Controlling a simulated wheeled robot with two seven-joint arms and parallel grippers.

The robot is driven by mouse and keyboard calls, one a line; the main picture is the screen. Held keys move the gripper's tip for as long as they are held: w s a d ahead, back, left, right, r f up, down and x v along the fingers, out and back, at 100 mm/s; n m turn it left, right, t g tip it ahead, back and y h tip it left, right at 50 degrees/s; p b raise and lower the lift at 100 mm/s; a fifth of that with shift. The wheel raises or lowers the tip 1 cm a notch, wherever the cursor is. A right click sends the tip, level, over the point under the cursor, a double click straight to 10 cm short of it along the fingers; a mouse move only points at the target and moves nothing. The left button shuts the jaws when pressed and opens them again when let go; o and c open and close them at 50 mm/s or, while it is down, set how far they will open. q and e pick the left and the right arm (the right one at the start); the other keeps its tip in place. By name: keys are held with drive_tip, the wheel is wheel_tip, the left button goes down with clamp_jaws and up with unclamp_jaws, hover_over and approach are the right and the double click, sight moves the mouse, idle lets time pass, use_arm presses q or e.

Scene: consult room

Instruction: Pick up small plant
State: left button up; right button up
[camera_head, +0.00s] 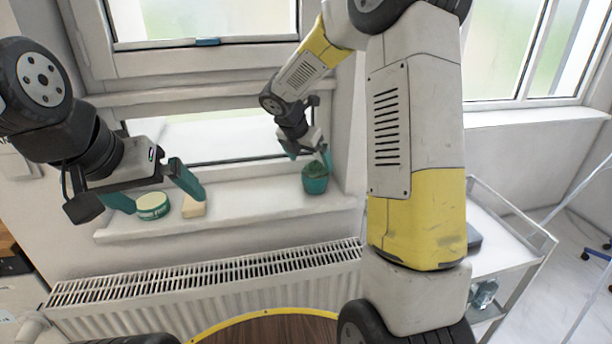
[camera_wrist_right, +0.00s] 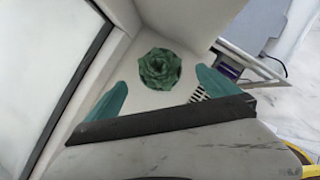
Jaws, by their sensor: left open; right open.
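The small plant (camera_head: 315,179) is a green succulent in a teal pot near the right end of the white windowsill (camera_head: 250,208). In the right wrist view the plant (camera_wrist_right: 160,69) shows from above as a green rosette. My right gripper (camera_head: 312,158) is open just above the plant, with its teal fingertips (camera_wrist_right: 160,95) on either side of the rosette in that view. I cannot tell whether they touch the pot. My left gripper (camera_head: 160,197) is open and empty over the left part of the sill.
A round green and cream tin (camera_head: 152,206) and a pale yellow block (camera_head: 194,207) lie on the sill by my left gripper. The window stands behind the sill. A white radiator (camera_head: 210,285) is below it. A white trolley (camera_head: 510,235) stands to the right.

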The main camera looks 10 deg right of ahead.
sight(315, 172)
drive_tip(key=x, duration=0.7)
drive_tip(key=shift+f, duration=0.25)
drive_tip(key=c, duration=1.8)
